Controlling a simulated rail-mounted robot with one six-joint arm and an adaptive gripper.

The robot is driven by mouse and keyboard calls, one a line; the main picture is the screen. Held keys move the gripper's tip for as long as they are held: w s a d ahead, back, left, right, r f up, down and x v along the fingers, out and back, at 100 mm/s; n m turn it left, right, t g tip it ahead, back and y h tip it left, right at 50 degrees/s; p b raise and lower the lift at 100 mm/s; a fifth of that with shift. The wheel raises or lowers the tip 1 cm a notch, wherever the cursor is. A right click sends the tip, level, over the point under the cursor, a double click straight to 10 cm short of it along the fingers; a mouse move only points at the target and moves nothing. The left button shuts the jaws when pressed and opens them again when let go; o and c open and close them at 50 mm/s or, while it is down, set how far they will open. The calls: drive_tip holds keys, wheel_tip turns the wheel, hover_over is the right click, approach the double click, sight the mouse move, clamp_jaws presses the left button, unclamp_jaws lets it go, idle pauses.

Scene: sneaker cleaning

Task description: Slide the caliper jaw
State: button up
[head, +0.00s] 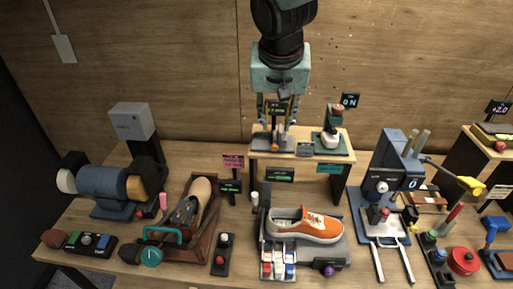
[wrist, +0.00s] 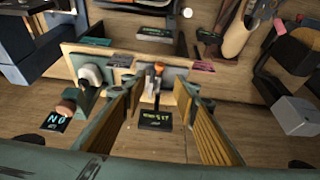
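A small grey device with an orange knob (head: 275,146) stands on the left part of a raised wooden shelf (head: 300,153); it looks like the caliper with its sliding jaw. My gripper (head: 278,118) is above and behind the device, pointing down. Its two fingers are wide apart and empty. In the wrist view my gripper (wrist: 160,90) frames the post and display between its fingers, with no contact visible. The jaw's fine shape is too small to tell.
An orange sneaker (head: 305,226) lies on a grey station below. A blue press (head: 392,165) stands right, a blue buffing machine (head: 103,184) left.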

sight(275, 146)
drive_tip(key=shift+f, duration=0.15)
drive_tip(key=shift+b+x, duration=2.4)
drive_tip(key=shift+x, duration=4.4)
clamp_jaws()
